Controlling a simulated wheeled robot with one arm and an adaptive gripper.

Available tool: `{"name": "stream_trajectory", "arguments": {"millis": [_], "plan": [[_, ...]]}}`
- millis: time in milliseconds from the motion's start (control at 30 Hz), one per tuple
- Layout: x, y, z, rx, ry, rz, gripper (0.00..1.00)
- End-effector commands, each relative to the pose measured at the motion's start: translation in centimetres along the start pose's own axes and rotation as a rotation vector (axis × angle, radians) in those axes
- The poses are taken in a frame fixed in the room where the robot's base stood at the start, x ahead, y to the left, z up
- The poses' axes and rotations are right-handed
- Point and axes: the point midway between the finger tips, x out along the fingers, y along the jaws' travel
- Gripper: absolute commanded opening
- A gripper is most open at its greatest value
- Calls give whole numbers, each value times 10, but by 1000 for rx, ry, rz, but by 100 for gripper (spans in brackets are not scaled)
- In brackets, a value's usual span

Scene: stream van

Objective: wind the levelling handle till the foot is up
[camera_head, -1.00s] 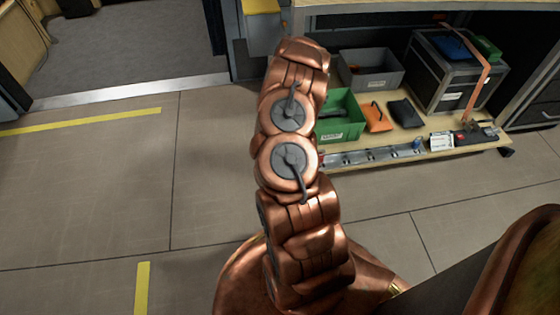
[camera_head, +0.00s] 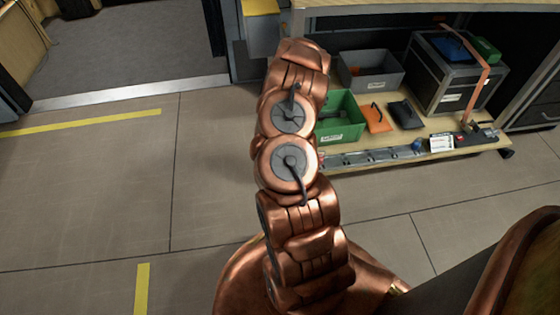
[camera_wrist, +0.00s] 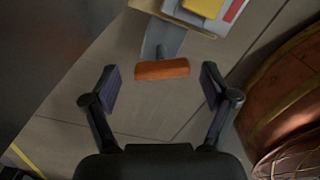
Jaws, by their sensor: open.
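In the wrist view, an orange bar (camera_wrist: 178,69) lies crosswise at the end of a flat grey arm (camera_wrist: 160,36); it looks like the grip of the levelling handle. My gripper (camera_wrist: 160,76) is open, one finger on each side of the bar, with gaps to both its ends. Whether the bar is level with the fingertips or beyond them, I cannot tell. In the head view, my copper arm hides the gripper and the handle. I cannot make out the foot in either view.
A low wooden shelf (camera_head: 462,144) holds a green bin (camera_head: 340,131), a grey bin (camera_head: 381,84), an orange item (camera_head: 378,119) and a strapped dark case (camera_head: 437,85). The floor (camera_head: 90,185) at the left is clear. A yellow object (camera_wrist: 203,7) shows above the handle.

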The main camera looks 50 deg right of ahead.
Motion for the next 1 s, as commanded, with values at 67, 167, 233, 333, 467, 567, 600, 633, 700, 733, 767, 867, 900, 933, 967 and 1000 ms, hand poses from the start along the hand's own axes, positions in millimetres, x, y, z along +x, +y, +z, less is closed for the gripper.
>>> {"name": "stream_trajectory", "arguments": {"millis": [67,167,233,333,467,567,600,633,700,733,767,867,900,933,967,1000], "plan": [[-2,0,0,0,0,0,85],[-7,0,0,0,0,0,85],[-12,0,0,0,1,0,85],[-22,0,-1,0,1,0,85],[-38,1,0,1,1,3,85],[-53,2,0,1,0,5,85],[-58,2,0,1,0,4,85],[-62,1,0,1,0,3,85],[-72,1,0,1,0,2,85],[-76,1,0,1,-1,3,85],[-81,2,0,1,-1,4,85],[-95,3,0,0,-2,7,85],[-100,2,0,0,-2,6,85],[-104,2,0,0,-2,5,85],[-107,2,0,0,-2,4,85],[-111,2,0,0,-2,3,85]]}}
